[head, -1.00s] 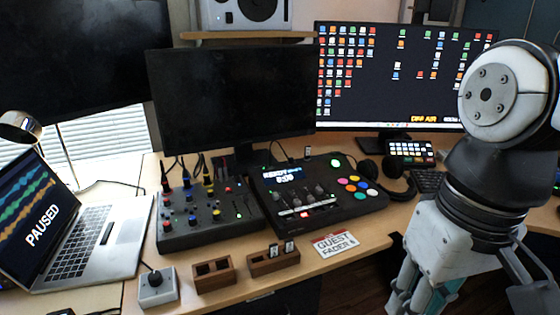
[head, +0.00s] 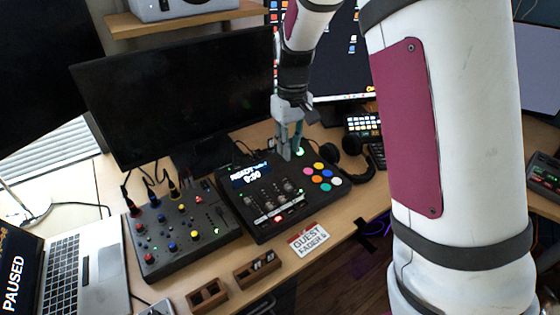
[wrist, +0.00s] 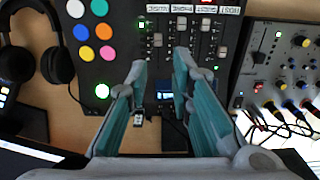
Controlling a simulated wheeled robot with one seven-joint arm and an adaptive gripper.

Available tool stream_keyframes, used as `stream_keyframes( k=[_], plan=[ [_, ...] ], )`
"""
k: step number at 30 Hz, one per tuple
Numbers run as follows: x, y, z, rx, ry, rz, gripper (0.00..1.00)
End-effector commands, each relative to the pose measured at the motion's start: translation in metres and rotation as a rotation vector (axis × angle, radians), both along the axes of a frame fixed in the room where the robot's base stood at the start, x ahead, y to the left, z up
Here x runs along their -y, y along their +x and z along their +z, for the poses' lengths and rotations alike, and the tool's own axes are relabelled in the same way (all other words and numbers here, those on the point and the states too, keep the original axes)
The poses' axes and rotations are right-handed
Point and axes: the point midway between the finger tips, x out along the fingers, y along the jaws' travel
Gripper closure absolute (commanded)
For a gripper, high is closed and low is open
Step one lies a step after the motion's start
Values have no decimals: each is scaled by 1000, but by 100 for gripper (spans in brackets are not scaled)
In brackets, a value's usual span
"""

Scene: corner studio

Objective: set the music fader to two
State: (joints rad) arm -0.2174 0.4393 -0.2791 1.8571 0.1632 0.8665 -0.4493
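The fader console (head: 262,215) is a black desk unit with a lit display (head: 250,174), several slide faders and colored pads. In the wrist view the console (wrist: 115,75) appears upside down, with several fader caps, one of them (wrist: 158,40) just beyond my fingertips. My gripper (head: 289,153) is over the console's back part. In the wrist view its two teal-sided fingers (wrist: 160,66) stand apart with nothing between them. I cannot tell whether they touch the console.
A knob mixer (head: 180,235) with cables stands left of the console. Headphones (head: 350,165) lie to its right. A monitor (head: 180,95) rises behind. A guest fader card (head: 309,238) and wooden holders (head: 257,266) lie in front. A laptop (head: 85,270) is at left.

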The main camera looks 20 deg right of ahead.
Motion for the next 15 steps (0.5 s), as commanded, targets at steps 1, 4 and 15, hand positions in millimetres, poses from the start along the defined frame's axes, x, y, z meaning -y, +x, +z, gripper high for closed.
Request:
stream_keyframes(
  k=[1, 4, 15],
  plan=[
    [0, 1, -1, -2, -4, 4, 79],
    [0, 4, -6, -2, -7, 8, 79],
    [0, 3, -62, -5, -8, 7, 79]
  ],
)
